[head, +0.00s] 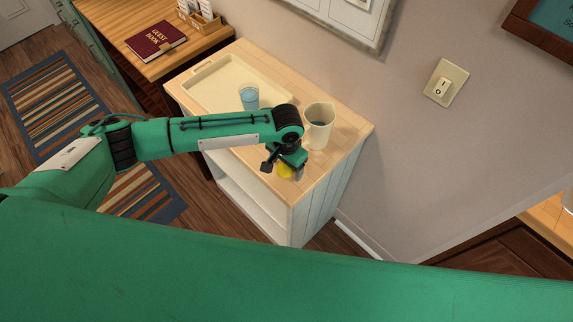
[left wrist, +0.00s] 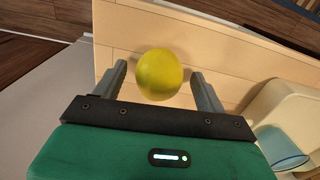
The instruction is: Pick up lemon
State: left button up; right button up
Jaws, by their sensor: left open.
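The yellow lemon (head: 285,171) is on the light wooden top of a small white cabinet, near its front edge. In the head view it is partly hidden by my left gripper (head: 284,167), which is just above it. In the left wrist view the lemon (left wrist: 159,75) shows whole, between the two spread fingers of my left gripper (left wrist: 157,80). There is a gap on each side, wider on the left finger's side at the tips than I can judge exactly. My right gripper is in neither view.
A red guest book (head: 156,40) lies on the desk at the back left. A wall rises behind the cabinet.

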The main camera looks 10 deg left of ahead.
pick_arm(q)
jog(key=c, duration=1.1)
jog(key=shift+r, duration=0.1)
jog(key=shift+r+b, duration=2.4)
jog(key=shift+r, duration=7.6)
